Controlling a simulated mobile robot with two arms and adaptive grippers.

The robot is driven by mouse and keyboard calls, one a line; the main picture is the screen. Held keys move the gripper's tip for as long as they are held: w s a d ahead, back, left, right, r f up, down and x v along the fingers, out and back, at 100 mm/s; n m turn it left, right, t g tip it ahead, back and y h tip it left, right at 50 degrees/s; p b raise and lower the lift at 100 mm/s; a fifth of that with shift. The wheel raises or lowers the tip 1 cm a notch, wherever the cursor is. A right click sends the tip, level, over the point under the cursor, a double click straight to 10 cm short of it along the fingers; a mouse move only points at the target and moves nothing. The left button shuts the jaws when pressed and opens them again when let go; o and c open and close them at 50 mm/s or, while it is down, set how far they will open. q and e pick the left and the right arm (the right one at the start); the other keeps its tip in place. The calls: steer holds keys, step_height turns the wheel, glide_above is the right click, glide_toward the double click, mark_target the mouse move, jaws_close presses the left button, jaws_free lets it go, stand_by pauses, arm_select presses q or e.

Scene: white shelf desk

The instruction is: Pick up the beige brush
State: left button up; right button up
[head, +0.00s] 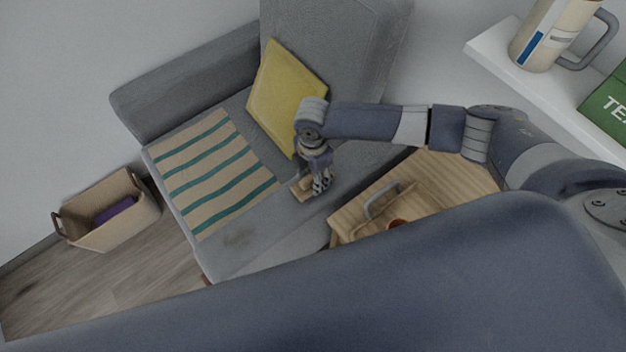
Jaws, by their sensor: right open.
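The beige brush (302,193) lies on the grey seat of the armchair, to the right of a striped cloth. Only part of it shows, because my right gripper (319,190) covers the rest. My right gripper points down right over the brush and is open. I cannot tell whether its fingers touch the brush or stand around it. My left gripper does not show.
The armchair's seat (235,240) carries a striped cloth (210,170) and a yellow cushion (284,92). A wooden table with a tray (428,200) stands close on the right. A basket (110,225) is on the floor at left.

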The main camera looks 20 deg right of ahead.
steer(key=shift+c, duration=0.2)
jaws_close()
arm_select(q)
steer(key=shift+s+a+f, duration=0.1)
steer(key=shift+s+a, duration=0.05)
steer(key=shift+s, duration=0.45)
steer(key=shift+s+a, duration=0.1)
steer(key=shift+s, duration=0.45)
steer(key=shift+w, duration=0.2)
arm_select(e)
steer(key=shift+r, duration=0.15)
steer(key=shift+r, duration=0.55)
step_height(320, 180, up, 2)
steer(key=shift+r, duration=0.25)
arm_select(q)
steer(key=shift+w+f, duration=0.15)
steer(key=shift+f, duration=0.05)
arm_select(e)
steer(key=s+a+r, duration=0.1)
steer(key=s+a, duration=0.7)
steer(key=s, duration=0.5)
steer(key=shift+s+a, duration=0.25)
steer(key=shift+a, duration=0.15)
steer(key=shift+r, duration=0.1)
